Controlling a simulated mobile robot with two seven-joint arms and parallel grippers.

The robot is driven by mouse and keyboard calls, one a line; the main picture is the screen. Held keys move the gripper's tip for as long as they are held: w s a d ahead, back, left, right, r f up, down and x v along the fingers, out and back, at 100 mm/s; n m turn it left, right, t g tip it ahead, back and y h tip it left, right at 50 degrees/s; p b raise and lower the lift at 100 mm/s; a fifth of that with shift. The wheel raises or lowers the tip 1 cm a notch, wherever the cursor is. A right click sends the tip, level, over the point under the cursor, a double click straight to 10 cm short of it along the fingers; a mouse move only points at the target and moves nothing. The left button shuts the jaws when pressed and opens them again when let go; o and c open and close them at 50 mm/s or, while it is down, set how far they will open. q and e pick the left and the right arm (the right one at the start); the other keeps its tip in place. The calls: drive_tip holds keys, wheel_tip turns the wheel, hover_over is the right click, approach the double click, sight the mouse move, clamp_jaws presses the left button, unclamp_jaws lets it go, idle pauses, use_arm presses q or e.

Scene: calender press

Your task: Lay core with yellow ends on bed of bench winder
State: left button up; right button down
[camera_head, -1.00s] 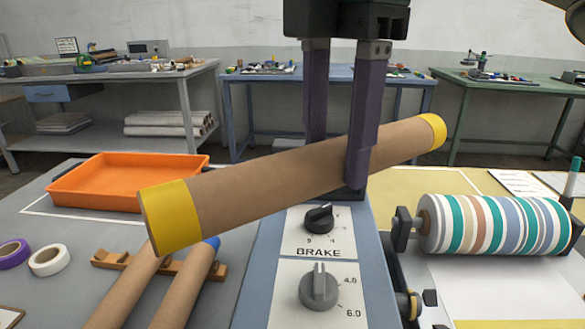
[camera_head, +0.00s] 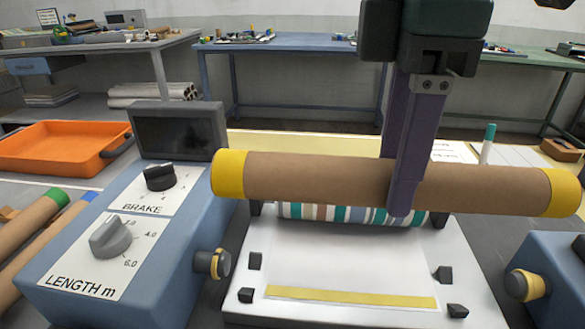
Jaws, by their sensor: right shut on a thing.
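The brown core with yellow ends (camera_head: 310,178) is held level in the air, running left to right. My right gripper (camera_head: 400,200) is shut on it right of its middle; the far finger is mostly hidden. The bench winder has a pale bed (camera_head: 340,255) with small dark blocks near its corners and a yellow strip across the front. The core is above the back of the bed, in front of a striped roll (camera_head: 340,213) that it partly hides. My left gripper is not in view.
The blue control box (camera_head: 150,230) with BRAKE and LENGTH dials and a dark screen (camera_head: 180,130) stands left of the bed. Another blue housing (camera_head: 550,275) is at the right. Cores with green and blue ends lie at far left, near an orange tray (camera_head: 60,145).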

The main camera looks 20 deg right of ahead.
wheel_tip(320, 180, down, 8)
drive_tip(key=shift+f+b, duration=0.25)
drive_tip(key=shift+b, duration=0.55)
wheel_tip(320, 180, down, 4)
drive_tip(key=shift+f+b, duration=0.1)
drive_tip(key=shift+b, duration=0.5)
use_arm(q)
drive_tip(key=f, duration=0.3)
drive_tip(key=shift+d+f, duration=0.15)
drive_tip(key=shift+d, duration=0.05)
use_arm(e)
drive_tip(key=shift+f, duration=0.1)
drive_tip(key=shift+c, duration=1.5)
unclamp_jaws()
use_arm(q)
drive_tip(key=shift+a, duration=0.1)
use_arm(e)
wheel_tip(320, 180, up, 11)
drive_tip(key=p, duration=0.3)
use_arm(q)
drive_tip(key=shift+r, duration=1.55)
use_arm(e)
drive_tip(key=shift+r, duration=0.65)
